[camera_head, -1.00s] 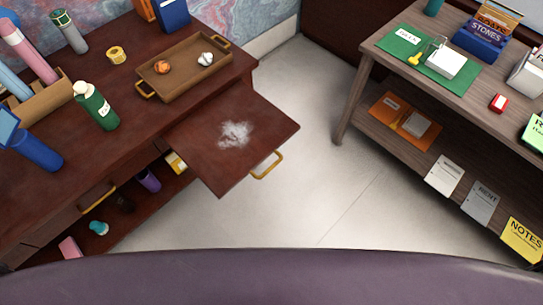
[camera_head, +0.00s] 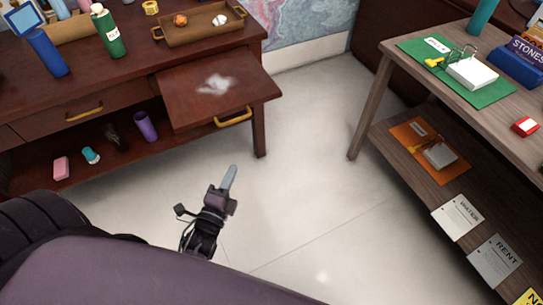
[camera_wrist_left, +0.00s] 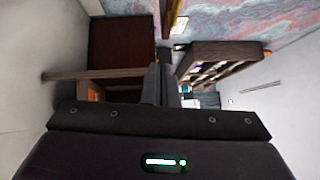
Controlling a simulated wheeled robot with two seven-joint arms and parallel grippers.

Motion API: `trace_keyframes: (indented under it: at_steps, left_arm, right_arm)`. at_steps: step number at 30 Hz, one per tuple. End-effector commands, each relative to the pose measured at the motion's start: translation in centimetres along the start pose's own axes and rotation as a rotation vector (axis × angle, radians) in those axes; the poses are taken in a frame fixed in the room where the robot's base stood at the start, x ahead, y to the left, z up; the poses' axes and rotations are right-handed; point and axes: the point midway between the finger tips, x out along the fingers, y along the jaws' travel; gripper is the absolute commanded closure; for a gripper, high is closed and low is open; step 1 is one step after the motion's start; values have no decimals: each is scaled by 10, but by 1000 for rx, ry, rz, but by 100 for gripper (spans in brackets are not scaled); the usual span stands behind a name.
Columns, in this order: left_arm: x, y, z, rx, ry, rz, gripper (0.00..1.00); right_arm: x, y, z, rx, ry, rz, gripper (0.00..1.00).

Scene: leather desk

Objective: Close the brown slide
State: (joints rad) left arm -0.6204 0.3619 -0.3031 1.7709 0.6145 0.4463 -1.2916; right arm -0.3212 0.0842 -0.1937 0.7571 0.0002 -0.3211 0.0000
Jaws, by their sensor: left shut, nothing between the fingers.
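The brown slide (camera_head: 183,97) is a flat reddish-brown board pulled out from the dark wooden desk (camera_head: 45,100) in the head view. It has a yellow handle (camera_head: 233,117) on its front edge and a whitish powdery patch (camera_head: 217,85) on top. My left gripper (camera_head: 229,178) is shut and empty, over the floor in front of the slide and below its handle, apart from it. In the left wrist view its dark fingers (camera_wrist_left: 160,85) point toward the room. My right gripper is not in view.
A tray (camera_head: 200,28) and bottles stand on the desk. A shut drawer (camera_head: 80,108) is left of the slide, above a low shelf with a purple cup (camera_head: 146,126). A wooden shelf table (camera_head: 375,95) stands at right. The floor between is clear.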

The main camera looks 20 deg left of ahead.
Motion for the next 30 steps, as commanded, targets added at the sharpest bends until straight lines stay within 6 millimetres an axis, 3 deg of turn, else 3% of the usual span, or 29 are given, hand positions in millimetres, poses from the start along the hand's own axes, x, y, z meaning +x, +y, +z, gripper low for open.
trace_keyframes:
  at_steps: [3,8,21,30]
  left_arm:
    - [3,-15,0,41,-4,-50,100]
    - [20,-20,0,45,-6,-57,100]
    - [108,-24,5,46,-6,-53,100]
    - [128,-24,27,44,-4,-51,100]
  right_arm:
    - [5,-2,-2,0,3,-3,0]
    - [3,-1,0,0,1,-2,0]
    - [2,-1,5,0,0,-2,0]
    - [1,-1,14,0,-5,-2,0]
